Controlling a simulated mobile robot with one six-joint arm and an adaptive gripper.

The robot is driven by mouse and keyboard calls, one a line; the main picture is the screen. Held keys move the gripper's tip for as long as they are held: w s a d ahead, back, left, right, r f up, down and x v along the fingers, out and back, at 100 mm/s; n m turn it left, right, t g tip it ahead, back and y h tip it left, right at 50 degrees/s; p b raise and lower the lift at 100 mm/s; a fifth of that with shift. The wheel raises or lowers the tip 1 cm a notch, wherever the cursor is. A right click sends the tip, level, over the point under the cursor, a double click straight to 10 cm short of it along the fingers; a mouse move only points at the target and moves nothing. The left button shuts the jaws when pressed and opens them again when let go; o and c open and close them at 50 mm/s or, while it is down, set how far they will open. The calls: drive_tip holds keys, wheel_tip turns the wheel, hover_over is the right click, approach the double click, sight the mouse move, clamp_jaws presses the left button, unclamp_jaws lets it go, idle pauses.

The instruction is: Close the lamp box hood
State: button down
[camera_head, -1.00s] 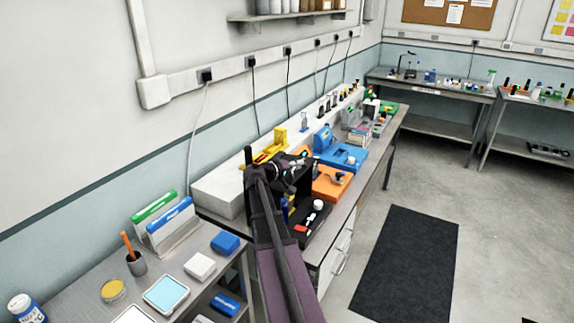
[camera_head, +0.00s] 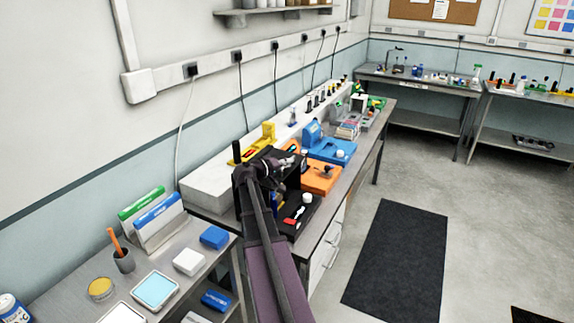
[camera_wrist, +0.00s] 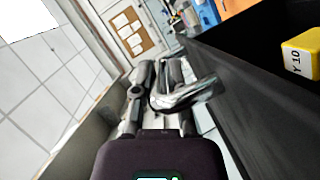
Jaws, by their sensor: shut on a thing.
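The lamp box is black and stands open on the bench in the head view. Its dark hood (camera_head: 288,163) is raised beside my gripper, and its base (camera_head: 291,232) carries a white knob and a red-and-white part. My gripper (camera_head: 270,170) is at the left side of the hood. In the wrist view my gripper (camera_wrist: 160,85) is shut on a shiny metal handle (camera_wrist: 190,94). A black panel of the lamp box (camera_wrist: 245,95) runs along the right there. The arm hides part of the box in the head view.
A yellow block marked Y 10 (camera_wrist: 303,55) is beside the black panel. An orange module (camera_head: 321,177) and a blue module (camera_head: 330,149) stand just beyond the box. A side table with a white box (camera_head: 189,262) is at the lower left. The floor by the dark mat (camera_head: 397,258) is clear.

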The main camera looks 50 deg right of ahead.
drive_tip(key=c, duration=0.7)
unclamp_jaws()
drive_tip(key=shift+s+f, duration=0.15)
drive_tip(key=shift+s, duration=0.05)
drive_tip(key=p+v, duration=0.1)
drive_tip(key=v, duration=0.4)
drive_tip(key=p+v, duration=0.1)
drive_tip(key=v, duration=0.4)
drive_tip(key=p+v, duration=0.1)
drive_tip(key=v, duration=0.4)
drive_tip(key=shift+a+r+p, duration=0.3)
drive_tip(key=shift+a+r, duration=0.05)
idle(0.9)
idle(0.7)
